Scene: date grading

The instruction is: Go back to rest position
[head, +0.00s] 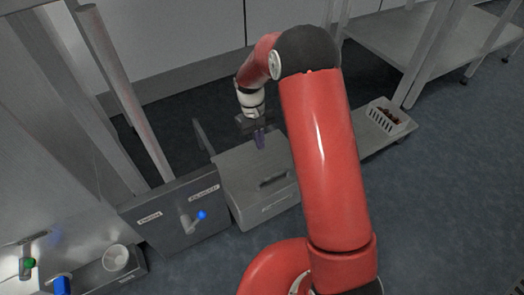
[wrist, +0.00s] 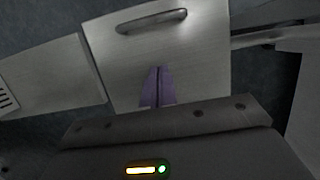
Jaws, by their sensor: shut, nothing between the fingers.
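My gripper (head: 259,138) hangs from my red arm over a grey lidded box in the head view. Its purple fingers are together with nothing between them. In the wrist view my gripper (wrist: 158,72) shows its fingers closed, pointing at the pale lid of the box (wrist: 200,60). The box (head: 240,160) has a dark handle (head: 273,181) on its top, which also shows in the wrist view (wrist: 151,19). I cannot tell how far the fingertips are above the lid.
A grey panel (head: 165,235) with labels and a blue-tipped lever stands left of the box. A white basket (head: 385,122) with dark reddish items sits on a low shelf at right. A white cup (head: 116,257) is at lower left. Metal posts rise at left; open floor lies at right.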

